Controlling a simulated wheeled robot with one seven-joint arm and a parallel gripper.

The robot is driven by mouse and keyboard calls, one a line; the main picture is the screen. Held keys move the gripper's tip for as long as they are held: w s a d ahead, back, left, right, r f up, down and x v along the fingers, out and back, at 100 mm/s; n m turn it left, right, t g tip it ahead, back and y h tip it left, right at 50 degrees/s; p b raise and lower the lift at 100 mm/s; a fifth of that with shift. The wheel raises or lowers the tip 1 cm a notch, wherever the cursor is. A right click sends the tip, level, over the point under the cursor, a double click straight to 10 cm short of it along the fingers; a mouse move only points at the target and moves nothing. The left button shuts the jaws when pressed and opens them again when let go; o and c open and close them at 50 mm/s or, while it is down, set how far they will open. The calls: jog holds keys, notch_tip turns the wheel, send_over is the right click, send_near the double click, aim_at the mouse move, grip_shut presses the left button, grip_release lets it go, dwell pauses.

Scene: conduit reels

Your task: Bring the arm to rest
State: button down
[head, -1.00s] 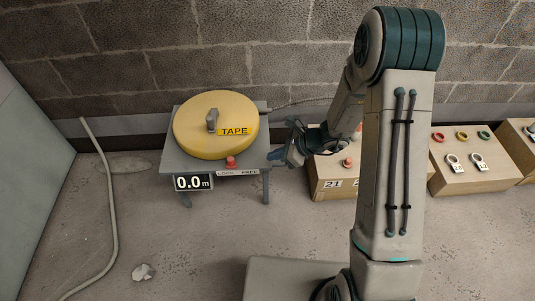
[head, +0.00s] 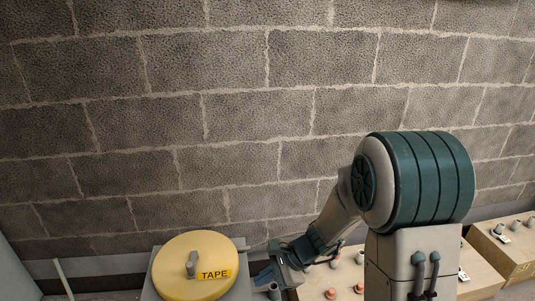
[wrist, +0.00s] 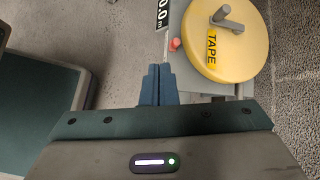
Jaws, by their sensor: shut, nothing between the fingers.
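My gripper (wrist: 159,84) shows in the wrist view with its two blue fingers together and nothing between them. In the head view my gripper (head: 268,281) is at the low middle, just right of the yellow tape reel (head: 195,266). My arm rises on the right side of the head view and bends down to the left. The yellow reel, with a grey crank and a TAPE label, sits on a grey stand. In the wrist view the reel (wrist: 222,62) is up and right of the fingers, apart from them.
The grey stand (wrist: 178,25) carries a red knob (wrist: 175,44) and a 0.0 m display (wrist: 163,14). Wooden boxes with small parts stand at the right, one at the far right (head: 515,262). A block wall (head: 230,110) is behind. A pale conduit (head: 63,277) stands at far left.

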jog(key=s+d+r+n+t+h+p, duration=0.1)
jog(key=s+d+r+n+h+p, duration=0.1)
jog(key=s+d+r+n+p, duration=0.2)
jog(key=s+d+r+n+h+p, duration=0.3)
jog(key=r+p, duration=0.7)
jog(key=r, duration=1)
jog(key=s+d+r+n+t+h+p, duration=0.1)
jog(key=s+d+r+n+h+p, duration=0.2)
jog(key=s+d+r+n+p, duration=0.3)
jog(key=s+d+r+p, duration=0.1)
jog(key=d+r, duration=0.2)
jog(key=r, duration=0.3)
jog(key=shift+r+t, duration=0.3)
jog(key=shift+r, duration=0.05)
